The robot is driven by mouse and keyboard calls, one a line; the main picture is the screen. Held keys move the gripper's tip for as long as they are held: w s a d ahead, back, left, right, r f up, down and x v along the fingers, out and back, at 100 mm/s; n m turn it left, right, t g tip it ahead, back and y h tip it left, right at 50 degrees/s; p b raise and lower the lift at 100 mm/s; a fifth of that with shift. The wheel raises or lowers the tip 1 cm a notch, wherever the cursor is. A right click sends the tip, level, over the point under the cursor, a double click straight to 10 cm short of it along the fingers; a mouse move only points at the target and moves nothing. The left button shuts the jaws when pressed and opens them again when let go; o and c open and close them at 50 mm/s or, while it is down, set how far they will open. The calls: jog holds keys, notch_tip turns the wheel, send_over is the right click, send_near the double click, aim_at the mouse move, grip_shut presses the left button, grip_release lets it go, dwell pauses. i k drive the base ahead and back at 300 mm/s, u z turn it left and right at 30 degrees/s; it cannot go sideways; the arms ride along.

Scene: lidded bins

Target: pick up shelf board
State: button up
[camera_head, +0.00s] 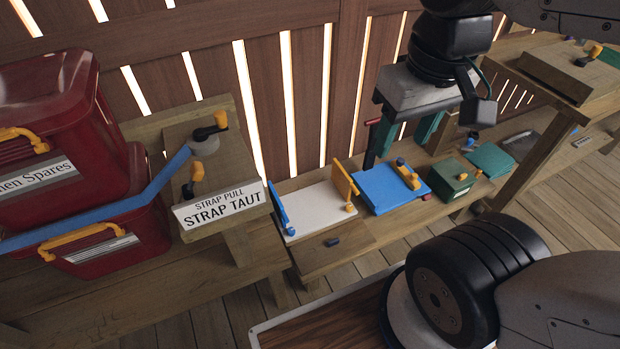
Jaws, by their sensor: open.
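My gripper (406,142) hangs at the upper right centre with its dark, green-padded fingers spread apart and nothing seen between them. Below it a blue flat board or lid (392,190) with a yellow handle lies on the low wooden bench. Left of that, a pale flat board (318,209) lies between a blue upright piece (278,208) and a yellow upright piece (345,182). I cannot tell for sure which of these is the shelf board. The gripper is apart from the pale board, up and to its right.
Stacked red lidded bins (55,130) stand at the left, crossed by a blue strap (120,205). A green box (450,180) sits right of the blue piece. A slatted wall (300,90) rises behind.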

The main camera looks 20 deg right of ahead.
aim_at(309, 254)
jog(key=z, duration=2.3)
jog(key=k, duration=1.45)
jog(key=u, duration=1.65)
jog(key=i, duration=0.5)
jog(key=u, duration=0.05)
